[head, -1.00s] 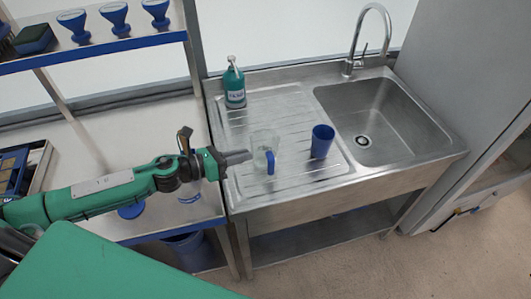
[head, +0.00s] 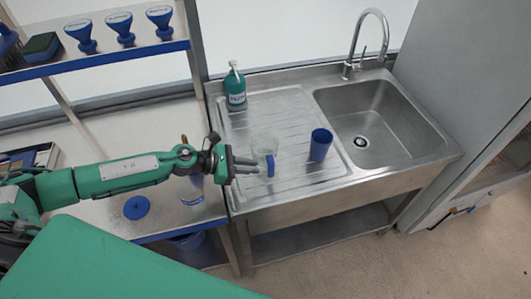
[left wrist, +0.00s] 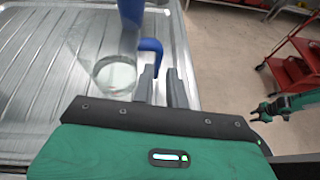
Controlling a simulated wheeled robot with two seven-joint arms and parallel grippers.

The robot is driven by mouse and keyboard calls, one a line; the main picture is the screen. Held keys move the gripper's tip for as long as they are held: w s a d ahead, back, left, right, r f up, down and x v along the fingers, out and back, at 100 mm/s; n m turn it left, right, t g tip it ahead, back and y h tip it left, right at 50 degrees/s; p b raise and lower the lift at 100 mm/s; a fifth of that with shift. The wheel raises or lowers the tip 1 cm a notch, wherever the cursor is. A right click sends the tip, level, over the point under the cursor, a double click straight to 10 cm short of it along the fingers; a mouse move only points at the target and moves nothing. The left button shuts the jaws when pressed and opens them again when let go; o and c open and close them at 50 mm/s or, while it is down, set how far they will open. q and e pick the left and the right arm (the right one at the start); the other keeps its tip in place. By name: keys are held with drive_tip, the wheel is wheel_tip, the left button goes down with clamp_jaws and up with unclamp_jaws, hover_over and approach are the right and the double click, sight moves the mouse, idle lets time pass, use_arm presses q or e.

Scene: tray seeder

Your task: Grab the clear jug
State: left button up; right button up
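The clear jug (head: 262,147) with a blue handle (head: 270,165) stands on the ribbed steel drainboard. In the left wrist view the jug (left wrist: 115,75) is see-through, and its blue handle (left wrist: 152,48) points toward my gripper. My left gripper (head: 257,165) is level with the handle, its fingers reaching from the left. In the left wrist view its two fingers (left wrist: 160,82) are apart, with the handle just ahead of and between the tips. I cannot tell whether they touch. My right gripper (left wrist: 262,111) shows small at the right edge of that view, away from the jug.
A blue cup (head: 320,145) stands just right of the jug. A green soap bottle (head: 235,88) is at the back left of the drainboard. The sink basin (head: 385,115) with a tall faucet (head: 371,35) lies to the right. A red trolley (left wrist: 295,62) stands beyond.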

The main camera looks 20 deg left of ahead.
sight(266, 157)
use_arm(q)
drive_tip(key=p+x, duration=0.2)
drive_tip(key=x, duration=0.2)
drive_tip(key=shift+w+d+p, duration=0.2)
drive_tip(key=shift+p, duration=0.2)
drive_tip(key=shift+w+d+f, duration=0.2)
drive_tip(key=shift+d+f, duration=0.2)
clamp_jaws()
drive_tip(key=shift+r, duration=0.25)
